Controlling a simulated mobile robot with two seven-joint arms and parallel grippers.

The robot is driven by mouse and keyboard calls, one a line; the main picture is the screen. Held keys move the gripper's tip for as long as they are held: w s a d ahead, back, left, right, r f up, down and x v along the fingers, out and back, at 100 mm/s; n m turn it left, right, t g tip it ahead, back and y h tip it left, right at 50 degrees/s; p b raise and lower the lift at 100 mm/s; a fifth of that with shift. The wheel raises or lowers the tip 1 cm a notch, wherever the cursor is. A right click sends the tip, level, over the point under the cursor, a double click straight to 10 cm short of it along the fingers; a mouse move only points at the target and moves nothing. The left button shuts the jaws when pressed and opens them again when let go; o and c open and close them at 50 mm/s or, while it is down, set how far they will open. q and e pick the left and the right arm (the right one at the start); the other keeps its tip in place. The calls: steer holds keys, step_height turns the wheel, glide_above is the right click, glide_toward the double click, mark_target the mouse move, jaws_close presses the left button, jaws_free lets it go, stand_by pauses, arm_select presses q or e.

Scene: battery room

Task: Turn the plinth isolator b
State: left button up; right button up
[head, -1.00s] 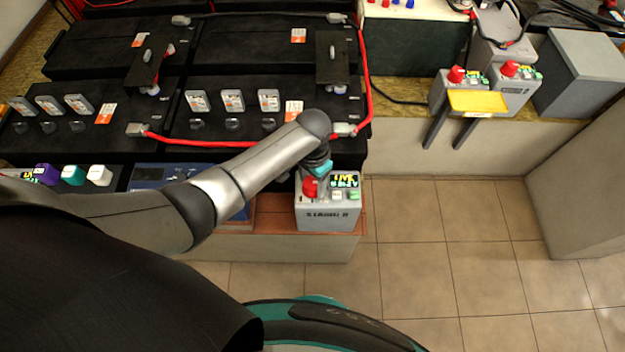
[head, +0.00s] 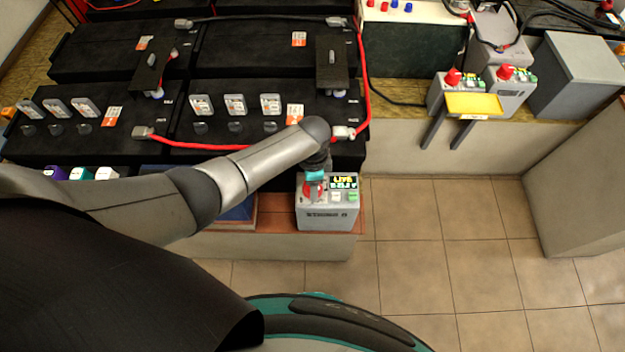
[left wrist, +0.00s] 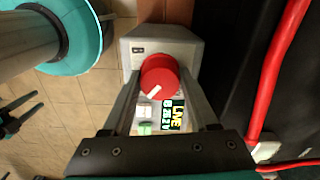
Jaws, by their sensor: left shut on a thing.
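The plinth isolator b is a grey box (head: 328,215) with a red knob, a lit display and small buttons. It stands on the tiled plinth (head: 300,244) in front of the batteries. My left gripper (head: 314,188) reaches down onto it from above. In the left wrist view its two fingers (left wrist: 158,88) are shut on the sides of the red knob (left wrist: 160,77). A white mark on the knob points down and left there. The display (left wrist: 174,116) reads LIVE on one line. My right gripper (left wrist: 24,108) shows at the left edge, its fingers apart and empty.
Black batteries (head: 262,48) with red cables stand behind and left of the isolator. Two more grey boxes with red knobs (head: 452,78) and a yellow plate (head: 476,104) are at the upper right. Tiled floor (head: 410,270) is clear to the right.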

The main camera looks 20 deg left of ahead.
arm_select(q)
steer(key=m, duration=0.5)
steer(key=shift+m, duration=0.4)
steer(key=m, duration=0.4)
steer(key=shift+m, duration=0.3)
steer(key=o, duration=1.4)
steer(key=shift+r, duration=0.1)
step_height(320, 180, up, 15)
steer(key=p, duration=0.6)
